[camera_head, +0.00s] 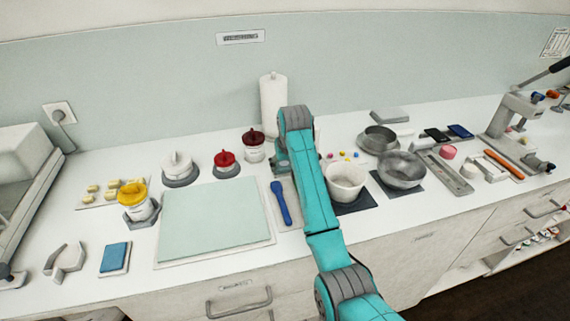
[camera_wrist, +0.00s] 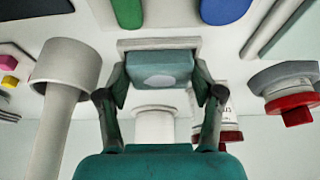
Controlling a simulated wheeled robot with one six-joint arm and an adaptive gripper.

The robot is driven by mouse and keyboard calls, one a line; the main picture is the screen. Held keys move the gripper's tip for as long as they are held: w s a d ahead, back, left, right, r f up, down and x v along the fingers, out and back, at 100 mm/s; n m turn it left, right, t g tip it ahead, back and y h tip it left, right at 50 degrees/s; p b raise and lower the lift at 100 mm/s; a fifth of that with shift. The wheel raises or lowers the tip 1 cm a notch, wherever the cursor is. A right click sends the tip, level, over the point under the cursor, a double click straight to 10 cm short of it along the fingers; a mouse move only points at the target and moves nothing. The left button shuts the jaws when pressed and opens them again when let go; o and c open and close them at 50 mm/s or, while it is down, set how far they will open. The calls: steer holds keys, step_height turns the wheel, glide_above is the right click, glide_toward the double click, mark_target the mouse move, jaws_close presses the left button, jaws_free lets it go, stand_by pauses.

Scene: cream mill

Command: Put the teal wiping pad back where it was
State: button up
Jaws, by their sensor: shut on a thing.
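The teal wiping pad (camera_wrist: 158,70) is between the two fingers of my gripper (camera_wrist: 160,88) in the wrist view, with a pale round patch on its face. My gripper is shut on it. A pale grey block edge (camera_wrist: 158,43) shows right behind the pad; I cannot tell whether they touch. In the head view my teal arm reaches over the counter to the back, and the pad and fingertips are mostly hidden by it.
A blue spatula (camera_head: 281,203) lies left of my arm, a white bowl (camera_head: 345,182) right. A red-lidded jar (camera_head: 253,146) and a paper towel roll (camera_head: 272,104) stand close behind. A pale mat (camera_head: 215,218) lies left, and a blue pad (camera_head: 115,257) farther left.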

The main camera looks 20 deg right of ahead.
steer(key=o, duration=1)
steer(key=shift+f, duration=0.1)
steer(key=shift+s+r, duration=0.15)
steer(key=shift+r, duration=0.45)
steer(key=v, duration=1.1)
steer(key=shift+s, duration=0.1)
